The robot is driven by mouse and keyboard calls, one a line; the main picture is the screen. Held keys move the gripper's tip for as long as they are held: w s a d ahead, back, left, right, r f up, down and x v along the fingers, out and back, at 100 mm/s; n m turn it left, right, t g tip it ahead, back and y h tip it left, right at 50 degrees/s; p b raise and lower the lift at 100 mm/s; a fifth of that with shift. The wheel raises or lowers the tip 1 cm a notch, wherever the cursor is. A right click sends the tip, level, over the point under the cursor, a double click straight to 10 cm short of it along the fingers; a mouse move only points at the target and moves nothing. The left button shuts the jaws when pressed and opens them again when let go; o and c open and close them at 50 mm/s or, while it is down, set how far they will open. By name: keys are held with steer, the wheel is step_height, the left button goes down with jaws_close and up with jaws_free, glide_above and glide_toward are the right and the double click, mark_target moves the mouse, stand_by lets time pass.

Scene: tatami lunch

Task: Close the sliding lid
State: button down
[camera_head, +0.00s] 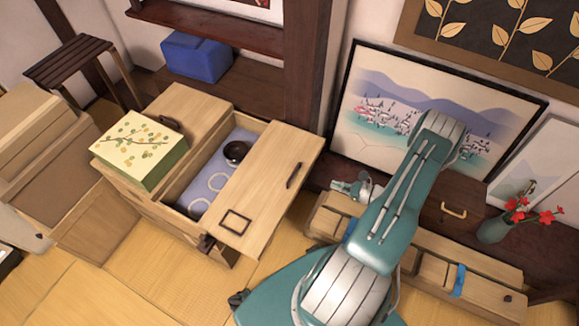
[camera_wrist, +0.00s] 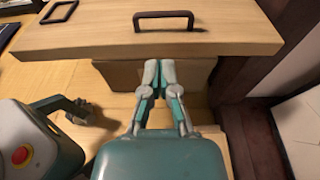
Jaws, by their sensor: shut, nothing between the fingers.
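The light wooden sliding lid (camera_head: 262,178) lies on the wooden chest (camera_head: 186,222) in the head view, slid to the right and overhanging. To its left an opening shows a purple lining (camera_head: 211,180), a dark round bowl (camera_head: 236,152) and pale rings. The lid has a dark handle (camera_head: 294,176) and a small dark square frame (camera_head: 235,221). In the wrist view the lid (camera_wrist: 200,43) spans the top, with its handle (camera_wrist: 163,20). My gripper (camera_wrist: 158,76) is shut and empty, its fingertips at the lid's near edge. I cannot tell whether they touch it.
A green box with a floral top (camera_head: 145,150) stands on the chest's left part. A low wooden unit (camera_head: 440,268) lies right of the chest, behind my arm. A vase with red flowers (camera_head: 496,229) stands at far right. Tatami floor (camera_head: 130,285) is clear at front left.

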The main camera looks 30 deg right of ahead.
mark_target(251, 159)
steer(key=x, duration=1.4)
steer(key=shift+f, duration=0.25)
steer(key=shift+d, duration=0.1)
steer(key=shift+w+a, duration=0.25)
steer(key=shift+w, duration=0.2)
steer(key=r+x, duration=0.1)
steer(key=x, duration=0.5)
steer(key=r+x, duration=0.1)
steer(key=x, duration=0.5)
steer(key=r+x, duration=0.2)
steer(key=x, duration=0.4)
steer(key=shift+x, duration=0.75)
steer(key=shift+w+a+r, duration=0.1)
steer(key=shift+w+a, duration=0.2)
steer(key=shift+w, duration=0.35)
